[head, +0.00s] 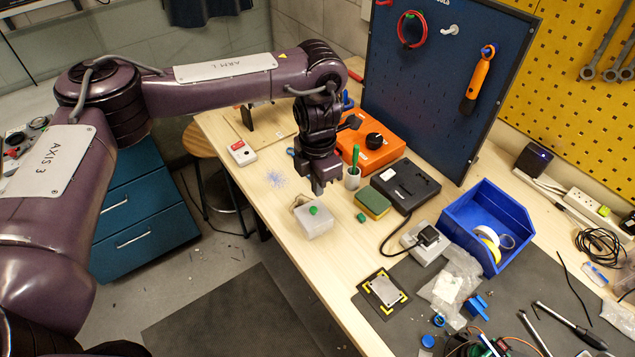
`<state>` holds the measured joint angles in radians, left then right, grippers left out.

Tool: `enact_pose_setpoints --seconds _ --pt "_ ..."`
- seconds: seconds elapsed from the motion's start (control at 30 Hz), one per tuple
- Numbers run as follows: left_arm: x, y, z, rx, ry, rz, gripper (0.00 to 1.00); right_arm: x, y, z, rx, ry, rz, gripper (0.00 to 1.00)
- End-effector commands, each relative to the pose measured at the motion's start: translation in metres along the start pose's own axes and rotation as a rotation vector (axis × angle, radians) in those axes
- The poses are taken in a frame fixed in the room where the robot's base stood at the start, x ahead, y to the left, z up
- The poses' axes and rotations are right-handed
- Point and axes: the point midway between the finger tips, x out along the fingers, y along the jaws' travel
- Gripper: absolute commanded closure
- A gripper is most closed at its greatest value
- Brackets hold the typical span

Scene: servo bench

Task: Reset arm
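My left arm reaches in from the left, dark purple with white label plates. Its gripper (318,188) points down over the wooden workbench (262,212), above and behind a small pale box with a green knob (313,226). The grey fingertips are small and close together, and their gap is not clear. I see nothing hanging from them. The gripper looks apart from the box. My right arm and gripper are not in view.
A blue bin (487,226) and grey mat (390,325) lie further right. A blue tool board (440,80) rises behind.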

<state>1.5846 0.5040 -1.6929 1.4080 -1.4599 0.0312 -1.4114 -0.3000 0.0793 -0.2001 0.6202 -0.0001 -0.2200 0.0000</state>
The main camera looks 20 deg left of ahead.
Motion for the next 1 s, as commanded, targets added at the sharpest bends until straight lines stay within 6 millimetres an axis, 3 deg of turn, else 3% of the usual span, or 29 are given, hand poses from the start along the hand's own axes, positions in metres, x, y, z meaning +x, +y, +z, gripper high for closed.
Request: enact_pose_setpoints --seconds 1.0 --pt "0.031 0.0 0.0 0.0 0.001 -0.001 1.0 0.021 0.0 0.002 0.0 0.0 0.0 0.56"
